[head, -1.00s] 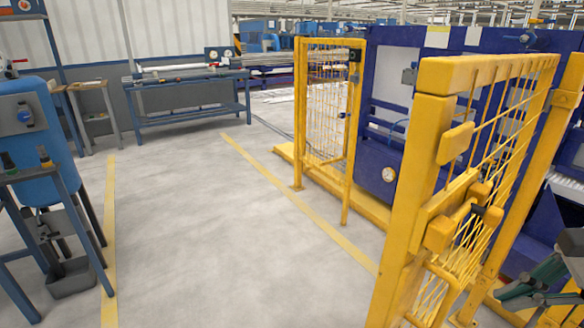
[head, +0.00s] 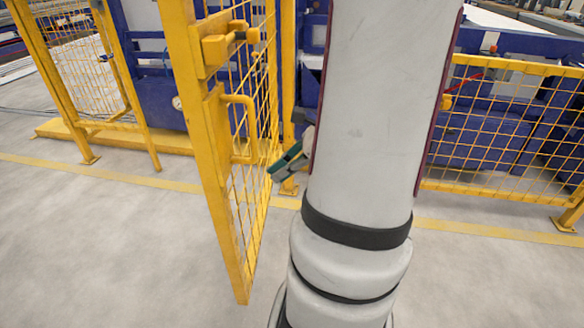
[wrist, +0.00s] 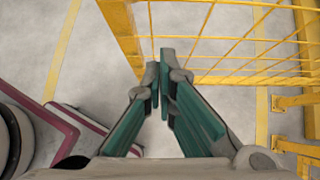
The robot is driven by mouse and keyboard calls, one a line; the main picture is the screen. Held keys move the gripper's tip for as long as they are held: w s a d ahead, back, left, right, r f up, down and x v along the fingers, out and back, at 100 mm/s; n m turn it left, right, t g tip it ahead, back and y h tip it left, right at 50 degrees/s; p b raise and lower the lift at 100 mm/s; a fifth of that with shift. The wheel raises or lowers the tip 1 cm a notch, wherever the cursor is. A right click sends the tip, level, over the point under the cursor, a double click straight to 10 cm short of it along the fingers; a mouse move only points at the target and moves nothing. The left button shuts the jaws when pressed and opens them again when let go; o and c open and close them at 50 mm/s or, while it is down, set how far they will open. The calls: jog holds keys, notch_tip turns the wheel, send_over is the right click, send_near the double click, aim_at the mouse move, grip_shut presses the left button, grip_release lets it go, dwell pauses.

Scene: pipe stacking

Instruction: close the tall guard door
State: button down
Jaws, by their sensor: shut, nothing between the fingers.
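The tall guard door (head: 208,150) is a yellow frame with wire mesh, left of centre in the head view. It stands open, swung out from the fence line over the floor. It carries a yellow bar handle (head: 250,128) and a latch block (head: 215,48) above it. My gripper (head: 275,172) has green-grey fingers and is on the right side of the door, close to its mesh. In the wrist view my gripper (wrist: 160,66) is shut and empty, with its tips beside the door's frame and mesh (wrist: 215,60). Whether they touch it I cannot tell.
A yellow mesh fence section (head: 75,75) stands at the left, across the doorway. A low yellow fence (head: 500,130) runs off to the right. Blue machinery (head: 160,85) is behind. My arm hides the middle right. The grey floor (head: 110,250) in front is clear.

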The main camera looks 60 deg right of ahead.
aim_at(239, 189)
jog(key=shift+w+a+f+b, duration=0.35)
jog(key=shift+w+a, duration=0.1)
jog(key=shift+w, duration=0.45)
jog(key=shift+w+a+f+b, duration=0.3)
jog(key=shift+w+a+b, duration=0.15)
jog(key=shift+w, duration=0.45)
jog(key=shift+w+a+f+b, duration=0.35)
jog(key=shift+w+a, duration=0.1)
jog(key=shift+w, duration=0.45)
